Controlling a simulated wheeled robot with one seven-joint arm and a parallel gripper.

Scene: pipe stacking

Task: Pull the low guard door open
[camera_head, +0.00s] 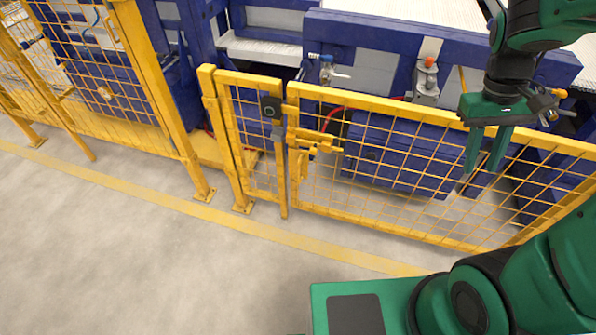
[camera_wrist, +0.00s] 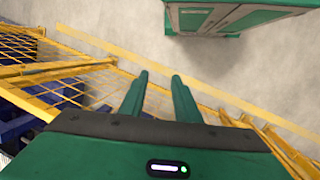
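The low guard door (camera_head: 400,165) is a yellow-framed mesh panel in the head view, standing in line with the low fence. A yellow latch and handle (camera_head: 313,142) sit at its left end, beside a post with a dark lock box (camera_head: 271,107). My gripper (camera_head: 476,176) points down near the right part of the door, well to the right of the handle and apart from it. Its two green fingers are spread with nothing between them. In the wrist view, the open fingertips (camera_wrist: 160,75) show above yellow mesh and floor. The handle cannot be made out there.
A taller yellow mesh fence (camera_head: 100,70) stands at the left. Blue machinery (camera_head: 400,60) with a valve and an orange-topped fitting lies behind the door. The grey floor (camera_head: 150,260) in front is clear, with a yellow line along it.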

